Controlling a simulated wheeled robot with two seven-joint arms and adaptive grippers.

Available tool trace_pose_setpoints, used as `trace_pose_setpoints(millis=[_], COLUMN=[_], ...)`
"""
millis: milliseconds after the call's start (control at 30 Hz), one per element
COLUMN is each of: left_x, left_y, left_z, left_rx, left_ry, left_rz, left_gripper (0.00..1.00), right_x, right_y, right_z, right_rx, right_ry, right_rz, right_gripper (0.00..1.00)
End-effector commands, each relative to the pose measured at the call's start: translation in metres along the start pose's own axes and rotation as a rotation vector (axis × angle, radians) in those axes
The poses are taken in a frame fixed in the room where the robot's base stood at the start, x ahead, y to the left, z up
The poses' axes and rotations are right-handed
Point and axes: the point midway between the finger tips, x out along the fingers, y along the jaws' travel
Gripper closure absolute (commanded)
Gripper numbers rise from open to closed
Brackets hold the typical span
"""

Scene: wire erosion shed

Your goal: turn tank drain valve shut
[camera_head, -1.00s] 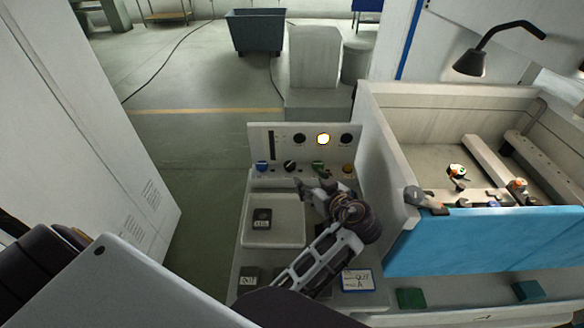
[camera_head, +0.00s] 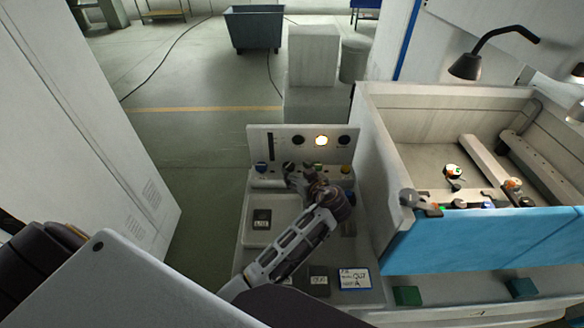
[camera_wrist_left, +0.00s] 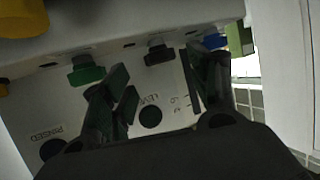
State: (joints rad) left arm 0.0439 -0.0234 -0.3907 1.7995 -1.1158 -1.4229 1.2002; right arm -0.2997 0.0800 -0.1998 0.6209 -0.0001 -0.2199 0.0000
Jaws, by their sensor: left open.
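A small control panel (camera_head: 327,154) stands at the middle of the head view with a row of knobs: a blue knob (camera_head: 261,167), a black knob (camera_wrist_left: 160,52), a green knob (camera_wrist_left: 86,72) and a yellow knob (camera_head: 346,169). I cannot tell from labels which is the drain valve. Contact is not visible. My right gripper is not in view.
The open tank (camera_head: 415,105) with a blue front (camera_head: 480,240) stands right of the panel, its wall close to the gripper. A pale tray (camera_head: 257,235) with a dark tag lies below. A lit round lamp (camera_head: 321,141) is above the knobs. A white cabinet (camera_head: 80,130) stands left.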

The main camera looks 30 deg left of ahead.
Motion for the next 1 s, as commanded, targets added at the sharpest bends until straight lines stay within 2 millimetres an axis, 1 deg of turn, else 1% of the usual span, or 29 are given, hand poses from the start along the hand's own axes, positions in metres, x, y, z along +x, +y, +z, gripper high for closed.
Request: trace_pose_setpoints(millis=[100,200,400,533,767,800,867,1000], left_x=[0.016,0.027,0.042,0.045,0.045,0.045,0.045,0.045], left_y=[-0.001,0.0,-0.001,-0.001,-0.001,-0.001,-0.001,-0.001], left_z=[-0.002,-0.002,-0.001,0.0,0.0,0.0,0.0,0.0], left_rx=[0.002,0.001,0.002,0.001,0.0,0.0,0.0,0.0], left_ry=[0.001,0.001,0.0,-0.001,-0.001,-0.001,-0.001,-0.001], left_rz=[-0.003,-0.002,-0.001,-0.001,-0.001,-0.001,-0.001,-0.001], left_gripper=[0.4,0.4,0.4,0.4,0.4,0.41,0.49,0.67], right_x=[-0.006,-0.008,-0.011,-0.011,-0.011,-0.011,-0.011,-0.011], right_y=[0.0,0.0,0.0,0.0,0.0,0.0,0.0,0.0], right_z=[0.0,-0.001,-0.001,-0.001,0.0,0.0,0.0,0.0], right_rx=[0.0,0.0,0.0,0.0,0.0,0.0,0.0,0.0], right_ry=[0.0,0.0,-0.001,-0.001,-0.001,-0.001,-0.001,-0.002], right_rz=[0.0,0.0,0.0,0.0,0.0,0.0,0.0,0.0], right_gripper=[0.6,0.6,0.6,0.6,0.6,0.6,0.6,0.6])
